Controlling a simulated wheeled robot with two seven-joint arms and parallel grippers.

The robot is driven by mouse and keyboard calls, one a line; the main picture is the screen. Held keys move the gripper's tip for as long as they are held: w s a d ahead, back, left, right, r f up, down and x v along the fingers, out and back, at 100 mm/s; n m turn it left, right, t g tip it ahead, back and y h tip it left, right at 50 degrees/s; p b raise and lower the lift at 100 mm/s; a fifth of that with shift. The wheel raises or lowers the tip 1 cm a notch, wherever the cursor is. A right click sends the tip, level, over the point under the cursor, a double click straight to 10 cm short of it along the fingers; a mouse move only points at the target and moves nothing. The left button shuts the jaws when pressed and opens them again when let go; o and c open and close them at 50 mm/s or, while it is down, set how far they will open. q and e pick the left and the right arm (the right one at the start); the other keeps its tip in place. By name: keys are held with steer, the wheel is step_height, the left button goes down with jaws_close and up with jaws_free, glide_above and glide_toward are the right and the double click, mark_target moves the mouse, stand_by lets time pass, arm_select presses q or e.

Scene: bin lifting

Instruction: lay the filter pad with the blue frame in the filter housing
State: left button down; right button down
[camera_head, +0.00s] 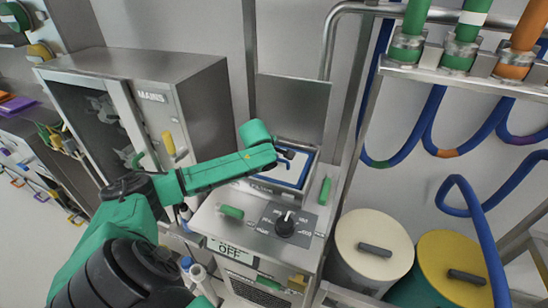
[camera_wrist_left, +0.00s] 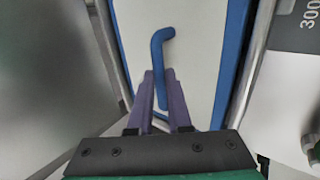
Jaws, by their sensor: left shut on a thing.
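The filter pad (camera_head: 290,172) is white with a blue frame and a bent blue handle (camera_wrist_left: 160,48). In the head view it is at the opening of the metal filter housing (camera_head: 260,188), partly hidden by my left gripper (camera_head: 284,152). In the left wrist view the pad's white face (camera_wrist_left: 200,50) and blue right frame edge (camera_wrist_left: 236,45) fill the middle. The purple fingers of my left gripper (camera_wrist_left: 159,76) are shut on the handle. I cannot tell whether the pad rests fully flat inside. My right gripper is not in view.
A metal lid (camera_head: 291,108) stands upright behind the housing. In front is a panel with a black knob (camera_head: 285,225) and an OFF sign (camera_head: 231,249). A steel cabinet (camera_head: 150,95) stands left. Drums with cream (camera_head: 375,235) and yellow (camera_head: 455,262) lids and blue hoses (camera_head: 470,140) are right.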

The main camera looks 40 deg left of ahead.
mark_target(274, 168)
arm_select(q)
steer(key=shift+f+b, duration=0.3)
steer(key=shift+f, duration=0.5)
steer(key=shift+f, duration=0.15)
steer(key=shift+f, duration=0.4)
steer(key=shift+f, duration=0.25)
stand_by(0.6)
steer(key=c, duration=0.8)
jaws_free()
steer(key=shift+o, duration=0.2)
steer(key=shift+s, duration=0.1)
steer(key=v, duration=1.4)
steer(key=shift+r+b, duration=0.25)
steer(key=shift+b, duration=0.1)
